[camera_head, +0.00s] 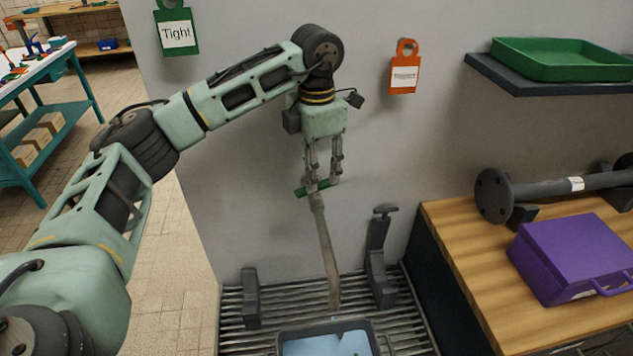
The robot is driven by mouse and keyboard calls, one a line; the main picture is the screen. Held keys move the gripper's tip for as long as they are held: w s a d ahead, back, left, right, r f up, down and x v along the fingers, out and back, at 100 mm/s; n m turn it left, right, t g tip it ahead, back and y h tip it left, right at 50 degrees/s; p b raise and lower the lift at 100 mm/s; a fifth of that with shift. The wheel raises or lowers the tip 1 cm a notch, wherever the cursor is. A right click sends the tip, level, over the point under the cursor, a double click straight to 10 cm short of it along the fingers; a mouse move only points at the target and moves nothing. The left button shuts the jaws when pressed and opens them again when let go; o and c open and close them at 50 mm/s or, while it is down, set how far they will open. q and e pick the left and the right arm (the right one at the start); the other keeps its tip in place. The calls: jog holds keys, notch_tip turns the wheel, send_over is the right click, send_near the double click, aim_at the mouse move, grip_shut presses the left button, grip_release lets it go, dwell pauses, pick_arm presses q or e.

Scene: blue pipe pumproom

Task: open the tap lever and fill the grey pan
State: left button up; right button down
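The green tap lever (302,191) sits on the tap at the wall, lying nearly level across the top. My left gripper (322,182) points down at it. Its fingers are apart with a gap between them, and the tips are at the lever; I cannot tell whether they touch it. A long grey-brown column (327,255) runs from the tap down to the pan and looks like a stream. The grey pan (372,327) stands on the slatted rack below, cut off by the lower edge, with a pale blue surface inside. My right gripper is out of view.
Two dark upright brackets (250,298) (379,262) flank the pan on the rack (235,345). A wooden bench (455,235) at right holds a purple case (570,255) and a flanged pipe (495,195). A green tray (560,60) lies on a shelf.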

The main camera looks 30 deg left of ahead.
pick_arm(q)
notch_tip(320, 180, up, 7)
dwell(0.3)
dwell(1.2)
